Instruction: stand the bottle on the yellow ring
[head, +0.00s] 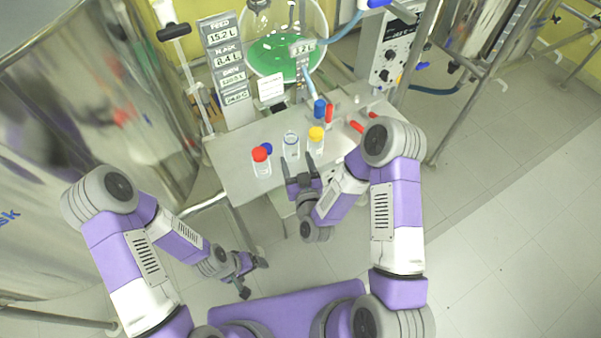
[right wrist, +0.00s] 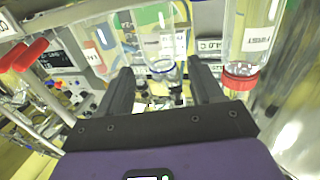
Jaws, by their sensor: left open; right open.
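My right gripper (head: 302,171) is open just in front of the clear and yellow-capped bottles. In the right wrist view a clear vessel (right wrist: 163,62) shows beyond and between its open fingers (right wrist: 163,90), with no visible contact. The red-capped bottle is at the right there (right wrist: 243,60). My left gripper (head: 254,277) is open and empty, low over the floor.
The steel bench (head: 232,165) also carries a blue cap (head: 267,148), a blue-topped item (head: 319,108) and red handles (head: 356,126). Behind stand a display post (head: 228,70) and a glass reactor (head: 285,50) with green liquid. The bench's front left is clear.

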